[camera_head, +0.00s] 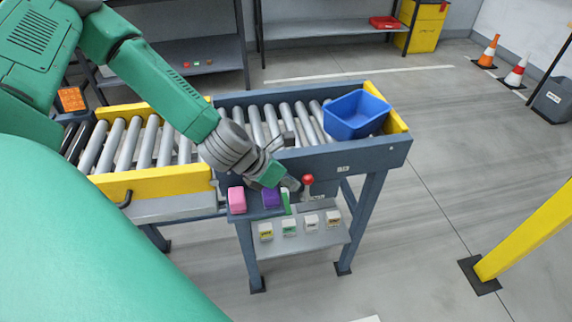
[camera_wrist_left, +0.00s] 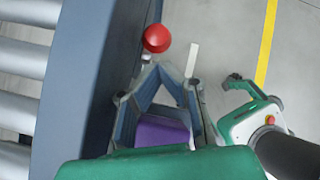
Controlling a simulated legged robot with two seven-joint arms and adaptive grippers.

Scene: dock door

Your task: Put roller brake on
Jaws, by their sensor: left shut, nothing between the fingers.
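The roller brake shows as a lever with a red ball knob (camera_head: 308,180) at the near side of the roller conveyor (camera_head: 362,154). The red knob also shows in the left wrist view (camera_wrist_left: 157,38), just beyond the fingertips. My left gripper (camera_head: 293,185) is shut and empty, just left of the knob in the head view. In the left wrist view its fingers (camera_wrist_left: 160,70) close to a point, with a small visible space before the knob. Most of the lever's stem is hidden in the wrist view. My right gripper cannot be made out.
A blue bin (camera_head: 355,115) sits on the rollers at the right end. Pink (camera_head: 237,201) and purple (camera_head: 271,198) blocks are beside the conveyor, below my left wrist. Several small labelled boxes (camera_head: 289,228) stand on the lower shelf. A yellow post (camera_head: 530,232) stands at right.

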